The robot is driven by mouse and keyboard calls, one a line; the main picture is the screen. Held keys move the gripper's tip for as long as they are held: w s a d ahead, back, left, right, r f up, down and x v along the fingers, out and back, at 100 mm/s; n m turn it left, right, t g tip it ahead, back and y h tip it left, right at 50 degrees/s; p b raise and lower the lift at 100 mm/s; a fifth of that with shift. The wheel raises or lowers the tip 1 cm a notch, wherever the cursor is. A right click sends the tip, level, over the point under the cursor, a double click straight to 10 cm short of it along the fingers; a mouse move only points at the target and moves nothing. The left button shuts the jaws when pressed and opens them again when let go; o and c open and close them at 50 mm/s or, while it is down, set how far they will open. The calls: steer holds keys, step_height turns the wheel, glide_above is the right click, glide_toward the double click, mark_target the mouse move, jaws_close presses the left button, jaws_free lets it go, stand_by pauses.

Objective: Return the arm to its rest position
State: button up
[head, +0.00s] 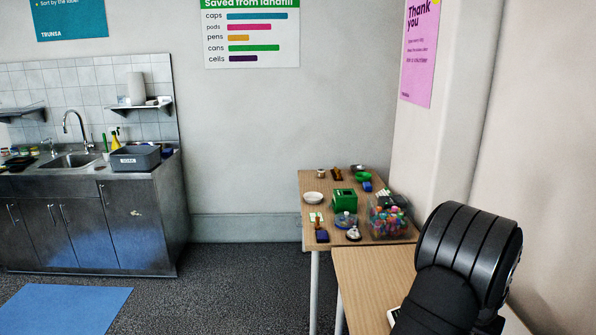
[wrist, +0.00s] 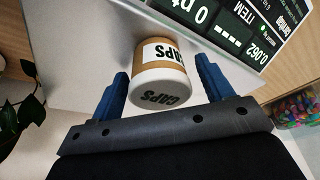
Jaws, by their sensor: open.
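My gripper (wrist: 162,66) shows in the wrist view with its two blue fingers spread apart. A tan container with a white lid marked CAPS (wrist: 162,95) stands between or just beyond the fingers. In the head view my black arm rises at the lower right, and the gripper does not show there.
A dark display (wrist: 245,30) stands beside the container, and a plant (wrist: 22,105) is at the left. A clear bin of colourful pieces (head: 388,222) and several small items, including a green box (head: 343,199), crowd the far wooden table (head: 312,183). Open floor (head: 235,285) lies left.

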steer(key=v, duration=1.2)
steer(key=x, duration=1.2)
steer(key=shift+w+d+f, duration=0.1)
steer(key=shift+f, duration=0.05)
steer(key=r, duration=0.2)
steer(key=s+r, duration=0.1)
steer(key=r, duration=0.2)
steer(key=shift+d, duration=0.15)
steer(key=s+d+r, duration=0.2)
steer(key=s+r, duration=0.4)
steer(key=s, duration=0.4)
steer(key=w+a+f, duration=0.5)
steer(key=w+a, duration=0.1)
steer(key=a, duration=0.1)
steer(key=w+a+f, duration=0.5)
steer(key=w+a, duration=0.1)
steer(key=a, duration=0.2)
steer(key=w+a+f, duration=0.5)
steer(key=w+a, duration=0.2)
steer(key=shift+a+f, duration=0.2)
steer(key=shift+a, duration=0.1)
